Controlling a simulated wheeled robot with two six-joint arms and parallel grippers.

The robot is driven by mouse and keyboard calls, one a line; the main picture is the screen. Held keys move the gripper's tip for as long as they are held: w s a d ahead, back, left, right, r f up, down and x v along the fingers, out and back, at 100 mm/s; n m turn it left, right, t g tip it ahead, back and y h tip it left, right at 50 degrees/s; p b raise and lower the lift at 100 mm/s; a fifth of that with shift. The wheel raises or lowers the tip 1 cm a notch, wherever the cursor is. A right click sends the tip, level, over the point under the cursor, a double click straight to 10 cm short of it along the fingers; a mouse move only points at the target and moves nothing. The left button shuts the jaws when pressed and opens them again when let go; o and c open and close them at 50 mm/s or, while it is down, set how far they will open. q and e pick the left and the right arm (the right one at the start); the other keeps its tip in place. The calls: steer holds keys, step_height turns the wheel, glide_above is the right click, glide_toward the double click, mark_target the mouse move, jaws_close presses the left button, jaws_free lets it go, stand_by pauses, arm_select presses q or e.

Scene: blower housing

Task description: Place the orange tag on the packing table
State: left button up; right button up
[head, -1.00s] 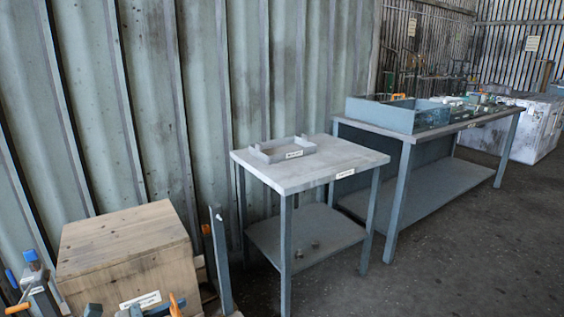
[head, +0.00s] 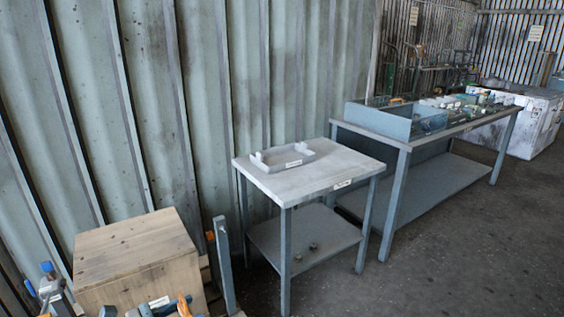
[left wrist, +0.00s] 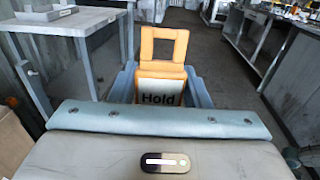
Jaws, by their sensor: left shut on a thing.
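The orange tag (left wrist: 163,52) has a square window at its top and a white label reading "Hold". In the left wrist view it stands upright between the blue-grey fingers of my left gripper (left wrist: 160,88), which is shut on it. The tag is held in the air, with floor behind it. A small grey table (head: 335,172) stands mid-picture in the head view, and a longer grey table (head: 430,137) stands behind it to the right. Their labels are too small to read, so I cannot tell which is the packing table.
A grey tray (head: 284,157) lies at the back left of the small table; the rest of its top is clear. A blue-grey bin (head: 378,122) and small parts crowd the long table. A wooden crate (head: 135,250) and an upright post (head: 223,255) stand at lower left.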

arm_select(q)
steer(key=shift+d+f+n+t+y, duration=0.15)
steer(key=shift+n+t+y, duration=0.25)
steer(key=shift+n+y, duration=0.05)
steer(key=shift+d+f+n+t+y, duration=0.1)
steer(key=shift+n+t+y, duration=0.3)
steer(key=shift+n+y, duration=0.05)
steer(key=shift+n+t+y, duration=0.4)
steer(key=shift+t+y, duration=0.1)
steer(key=shift+y, duration=0.1)
steer(key=shift+s+a+r+n+t+y, duration=0.1)
steer(key=shift+a+r+n+t+y, duration=0.15)
steer(key=shift+n+t+y, duration=0.25)
steer(key=shift+a+r+n+t+y, duration=0.1)
steer(key=shift+r+n+t+y, duration=0.2)
steer(key=shift+n+t+y, duration=0.15)
steer(key=shift+d, duration=0.1)
